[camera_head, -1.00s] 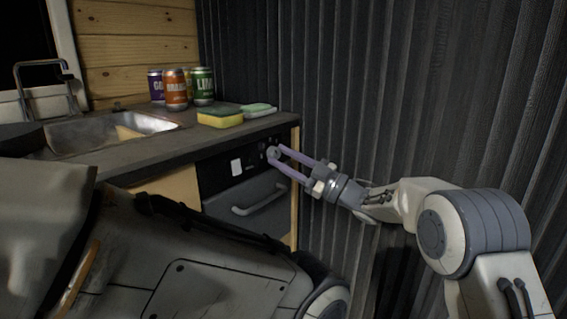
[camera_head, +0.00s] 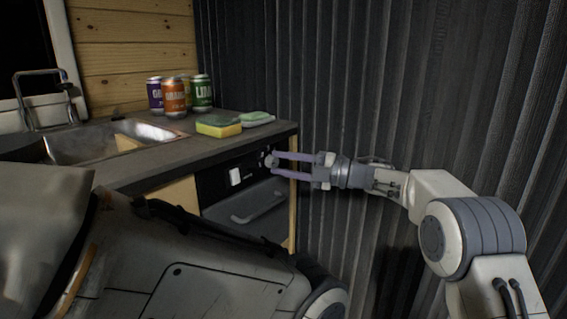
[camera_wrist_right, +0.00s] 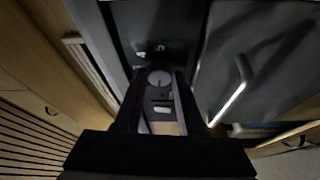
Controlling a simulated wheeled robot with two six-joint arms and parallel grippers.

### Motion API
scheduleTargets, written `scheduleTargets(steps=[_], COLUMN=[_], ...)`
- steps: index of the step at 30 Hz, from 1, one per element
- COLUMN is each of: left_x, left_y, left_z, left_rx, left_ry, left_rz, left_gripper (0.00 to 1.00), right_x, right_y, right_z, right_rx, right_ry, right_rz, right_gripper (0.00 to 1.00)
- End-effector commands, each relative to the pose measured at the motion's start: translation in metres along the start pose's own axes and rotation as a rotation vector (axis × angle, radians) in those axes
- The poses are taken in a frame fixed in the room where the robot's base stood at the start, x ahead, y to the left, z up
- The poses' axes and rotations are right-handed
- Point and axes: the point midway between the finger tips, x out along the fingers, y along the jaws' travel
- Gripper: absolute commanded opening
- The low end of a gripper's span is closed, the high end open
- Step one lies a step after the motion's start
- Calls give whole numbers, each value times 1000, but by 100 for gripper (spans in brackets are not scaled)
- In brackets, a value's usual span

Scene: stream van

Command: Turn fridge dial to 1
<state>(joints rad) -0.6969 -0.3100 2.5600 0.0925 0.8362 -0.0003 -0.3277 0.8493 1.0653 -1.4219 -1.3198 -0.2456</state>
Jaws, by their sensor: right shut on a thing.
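The fridge dial (camera_head: 271,161) is a small round grey knob on the black control panel (camera_head: 216,181) above the fridge door, near the right end of the counter. In the right wrist view the dial (camera_wrist_right: 159,78) lies between the fingertips, with a dark mark on its face. My right gripper (camera_head: 273,162) reaches in from the right and is shut on the dial, one purple finger above it and one below. The pale mark on the panel (camera_wrist_right: 160,48) is too small to read surely. My left gripper is not in view.
The fridge door has a grey bar handle (camera_head: 258,206) below the panel. On the counter (camera_head: 150,160) stand several cans (camera_head: 174,97), a yellow sponge (camera_head: 218,126) and a metal sink (camera_head: 110,142). A corrugated dark wall (camera_head: 350,90) rises close behind my right arm.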

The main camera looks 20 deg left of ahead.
Motion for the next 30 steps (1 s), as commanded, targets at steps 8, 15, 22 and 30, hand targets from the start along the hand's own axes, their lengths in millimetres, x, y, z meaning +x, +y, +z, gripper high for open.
scheduleTargets(steps=[8,15,22,30], left_x=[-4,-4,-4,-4], left_y=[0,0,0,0], left_z=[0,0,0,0], left_rx=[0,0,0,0], left_ry=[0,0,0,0], left_rz=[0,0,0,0], left_gripper=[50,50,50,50], right_x=[0,0,1,0], right_y=[1,1,1,1], right_z=[0,0,0,0], right_rx=[-107,-137,-140,-139], right_ry=[0,0,1,1], right_rz=[-46,-58,-59,-59], right_gripper=[0,0,0,69])
